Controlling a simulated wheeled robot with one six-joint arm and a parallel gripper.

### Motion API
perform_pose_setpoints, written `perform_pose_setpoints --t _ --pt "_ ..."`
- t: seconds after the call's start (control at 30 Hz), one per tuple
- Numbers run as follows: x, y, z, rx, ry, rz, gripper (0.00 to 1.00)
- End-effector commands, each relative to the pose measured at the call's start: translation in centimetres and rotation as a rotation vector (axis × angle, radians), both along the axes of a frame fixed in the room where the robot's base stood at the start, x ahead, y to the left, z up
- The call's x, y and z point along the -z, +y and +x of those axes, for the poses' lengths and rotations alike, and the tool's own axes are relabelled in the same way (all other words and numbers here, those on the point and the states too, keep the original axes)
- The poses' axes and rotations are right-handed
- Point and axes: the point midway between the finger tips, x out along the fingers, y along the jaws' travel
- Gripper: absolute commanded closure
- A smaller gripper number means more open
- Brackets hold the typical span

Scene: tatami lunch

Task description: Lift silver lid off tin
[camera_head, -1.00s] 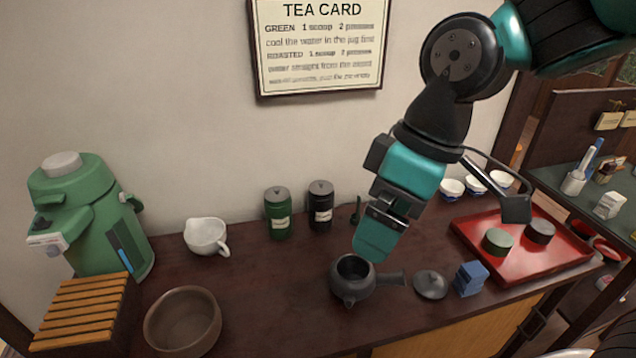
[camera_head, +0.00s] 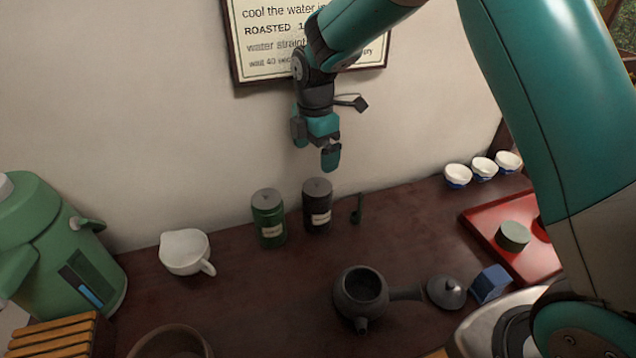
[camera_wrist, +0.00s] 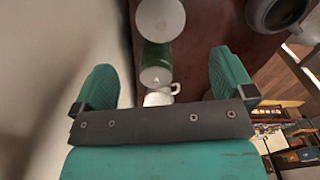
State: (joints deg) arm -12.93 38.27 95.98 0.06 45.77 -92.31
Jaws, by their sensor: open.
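A green tin (camera_head: 269,222) and a black tin (camera_head: 317,210) stand side by side near the wall, each with a silver-grey lid on top. My gripper (camera_head: 331,158) is above and slightly right of the black tin, apart from it, pointing down. In the wrist view my gripper (camera_wrist: 165,64) has its two teal fingers wide apart with nothing held. A round silver lid (camera_wrist: 161,19), apparently the black tin's, shows at the top edge there. The green tin's lid (camera_wrist: 156,77) lies lower, between the fingers in the picture. Which tin is meant, I cannot tell.
A white jug (camera_head: 186,252) stands left of the tins. A green scoop (camera_head: 357,209) is right of the black tin. A dark teapot (camera_head: 361,293) and its lid (camera_head: 446,292) are in front. The wall and tea card (camera_head: 310,68) are close behind my gripper.

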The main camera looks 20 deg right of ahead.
Motion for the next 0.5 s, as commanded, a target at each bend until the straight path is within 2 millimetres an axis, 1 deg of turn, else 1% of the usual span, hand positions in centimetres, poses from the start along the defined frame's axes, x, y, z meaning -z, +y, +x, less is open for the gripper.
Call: perform_pose_setpoints --t 0.03,0.1,0.33,0.5 --pt "0.9 0.1 -0.1 -0.002 0.005 -0.001 0.00" --pt "2.0 0.2 -0.1 -0.003 0.004 0.000 0.00" --pt "3.9 0.1 -0.1 -0.001 0.003 0.000 0.00" --pt "6.4 -0.3 -0.2 0.002 0.005 0.000 0.00"
